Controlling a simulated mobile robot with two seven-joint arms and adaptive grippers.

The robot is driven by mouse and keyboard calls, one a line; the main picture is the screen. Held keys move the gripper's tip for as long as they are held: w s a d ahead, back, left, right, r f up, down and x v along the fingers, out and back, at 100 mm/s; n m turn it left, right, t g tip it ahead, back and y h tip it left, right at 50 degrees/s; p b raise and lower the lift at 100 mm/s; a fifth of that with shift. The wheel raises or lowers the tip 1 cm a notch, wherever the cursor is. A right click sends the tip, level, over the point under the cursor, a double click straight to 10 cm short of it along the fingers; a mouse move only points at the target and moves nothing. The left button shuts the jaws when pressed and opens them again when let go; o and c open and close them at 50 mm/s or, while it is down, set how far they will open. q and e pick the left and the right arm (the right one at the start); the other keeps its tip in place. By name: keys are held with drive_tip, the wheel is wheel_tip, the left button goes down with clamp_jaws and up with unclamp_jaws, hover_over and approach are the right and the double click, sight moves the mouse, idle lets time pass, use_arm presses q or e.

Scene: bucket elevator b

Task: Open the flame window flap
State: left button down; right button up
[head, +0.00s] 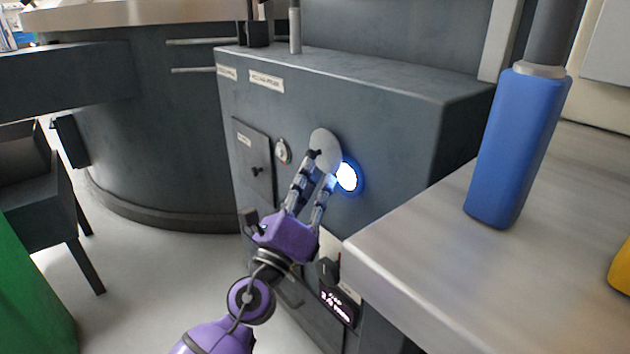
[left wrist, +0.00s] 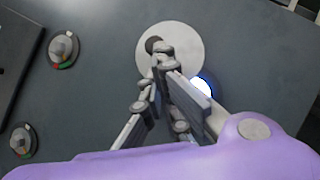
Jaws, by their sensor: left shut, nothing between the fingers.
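The flame window flap (head: 326,143) is a pale round disc on the front of the dark grey cabinet, with a small dark knob (left wrist: 154,44). The flame window (head: 347,177) glows blue-white beside the disc, below and right of it, and its visible part is uncovered. The glow also shows in the left wrist view (left wrist: 203,84), partly behind a finger. My left gripper (head: 318,168) is shut and empty, with its fingertips in front of the disc near the knob. I cannot tell whether they touch it. My right gripper is not in view.
A small square door (head: 254,162) and a round dial (head: 282,151) sit left of the flap. A metal table (head: 420,270) with a blue block-shaped handle (head: 515,145) stands at the right. A curved grey counter (head: 150,130) stands behind left, with open floor before it.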

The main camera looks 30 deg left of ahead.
use_arm(q)
drive_tip(key=shift+w+a+r, duration=0.1)
drive_tip(key=shift+a, duration=0.1)
idle(0.7)
drive_tip(key=shift+a+r+b, duration=0.1)
drive_tip(key=shift+a+b, duration=0.05)
drive_tip(key=shift+b, duration=0.2)
idle(0.8)
idle(0.7)
